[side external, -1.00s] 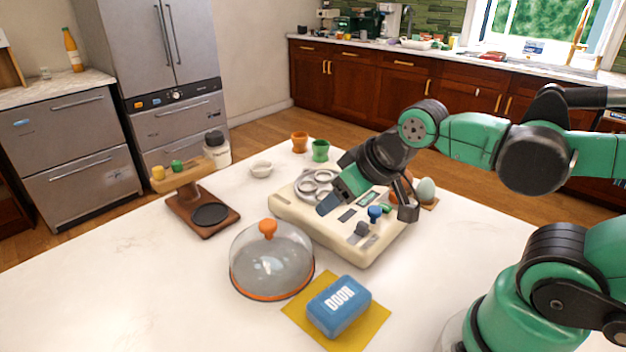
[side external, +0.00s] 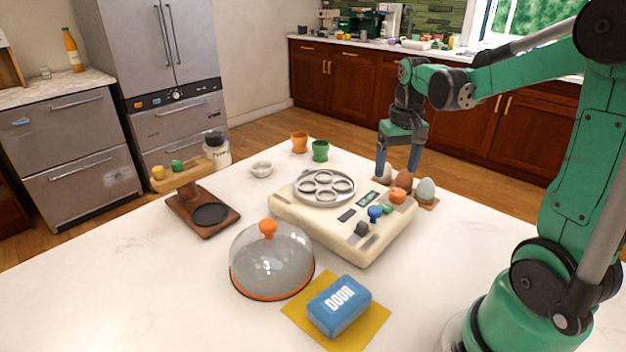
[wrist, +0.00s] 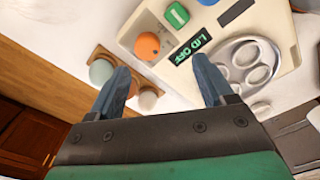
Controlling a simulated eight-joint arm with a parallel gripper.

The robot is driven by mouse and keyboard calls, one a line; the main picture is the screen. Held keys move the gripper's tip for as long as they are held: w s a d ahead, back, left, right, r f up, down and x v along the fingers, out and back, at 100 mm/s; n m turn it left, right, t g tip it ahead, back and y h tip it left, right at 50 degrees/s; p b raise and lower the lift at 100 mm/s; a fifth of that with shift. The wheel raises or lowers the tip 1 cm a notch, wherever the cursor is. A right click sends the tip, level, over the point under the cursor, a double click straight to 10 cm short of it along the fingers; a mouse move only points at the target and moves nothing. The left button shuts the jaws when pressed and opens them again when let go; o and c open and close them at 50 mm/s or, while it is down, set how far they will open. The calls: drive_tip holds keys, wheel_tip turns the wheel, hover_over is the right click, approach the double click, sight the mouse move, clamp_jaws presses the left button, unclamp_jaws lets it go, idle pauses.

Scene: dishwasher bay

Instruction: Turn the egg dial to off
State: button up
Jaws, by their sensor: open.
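A cream egg cooker (side external: 335,234) stands on the white counter. Its panel has an orange dial (side external: 398,195), a blue knob (side external: 375,212), a dark knob (side external: 362,228) and a green button (side external: 387,208). I cannot tell which is the egg dial. The orange dial also shows in the wrist view (wrist: 147,46), near a display reading "LID OFF" (wrist: 193,46). My gripper (side external: 398,169) points down near the panel's far end and the eggs. It is open and empty; its fingers (wrist: 160,68) appear apart in the wrist view, with the orange dial beyond them.
Eggs, including a teal one (side external: 427,189) and a brown one (side external: 404,180), sit in a wooden holder beside the cooker. A clear dome lid (side external: 272,262), a blue box (side external: 338,305) on a yellow cloth, a wooden stand (side external: 190,205) and egg cups (side external: 320,151) stand around it.

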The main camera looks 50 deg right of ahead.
sight(398, 192)
drive_tip(key=shift+s+d+f+m, duration=0.15)
drive_tip(key=shift+d+f, duration=0.1)
drive_tip(key=shift+d, duration=0.2)
drive_tip(key=shift+s+d+f+m, duration=0.1)
drive_tip(key=shift+d+f+m, duration=0.1)
drive_tip(key=shift+d, duration=0.2)
drive_tip(key=shift+f, duration=2.65)
clamp_jaws()
